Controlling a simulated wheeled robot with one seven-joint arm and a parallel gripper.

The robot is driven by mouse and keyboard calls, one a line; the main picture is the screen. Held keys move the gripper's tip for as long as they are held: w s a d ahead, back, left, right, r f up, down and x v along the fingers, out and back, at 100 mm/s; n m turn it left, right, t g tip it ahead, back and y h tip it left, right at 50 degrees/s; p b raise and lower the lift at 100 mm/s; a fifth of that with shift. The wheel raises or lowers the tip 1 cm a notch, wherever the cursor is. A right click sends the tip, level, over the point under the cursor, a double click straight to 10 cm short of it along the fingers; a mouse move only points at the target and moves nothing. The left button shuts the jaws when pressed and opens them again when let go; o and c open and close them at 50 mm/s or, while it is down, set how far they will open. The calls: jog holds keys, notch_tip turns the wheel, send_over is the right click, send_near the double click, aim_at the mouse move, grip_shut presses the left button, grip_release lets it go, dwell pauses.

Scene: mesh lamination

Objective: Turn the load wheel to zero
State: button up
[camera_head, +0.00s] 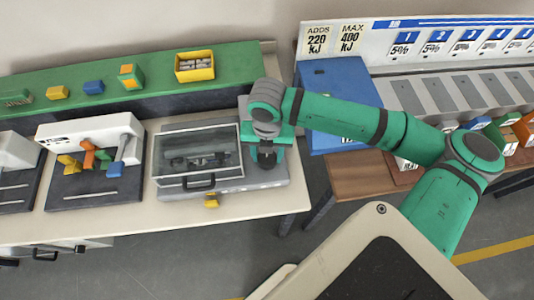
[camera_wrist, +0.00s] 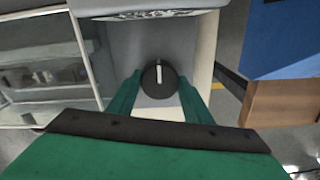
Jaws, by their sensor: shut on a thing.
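The load wheel (camera_wrist: 153,92) is a round dark knob with a pale pointer line, on the grey top of a machine (camera_head: 222,185) with a clear-lidded box. In the wrist view the pointer line stands nearly upright in the picture. My gripper (camera_wrist: 160,90) comes down over the wheel, with one green finger on each side, shut on it. In the head view my gripper (camera_head: 266,158) is at the machine's right end and hides the wheel. Any scale marks or zero around the wheel are too small to read.
The clear-lidded box (camera_head: 190,155) with a front handle stands just left of my gripper. A blue panel (camera_head: 335,90) and a brown table (camera_head: 355,175) are to the right, past a gap. A green shelf (camera_head: 220,80) with small blocks runs behind.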

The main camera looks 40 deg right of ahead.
aim_at(267, 156)
jog(key=shift+d, duration=0.1)
jog(key=o, duration=1.1)
jog(key=shift+c, duration=0.2)
notch_tip(267, 156, up, 11)
jog(key=shift+w+f, duration=0.1)
jog(key=shift+f, duration=0.05)
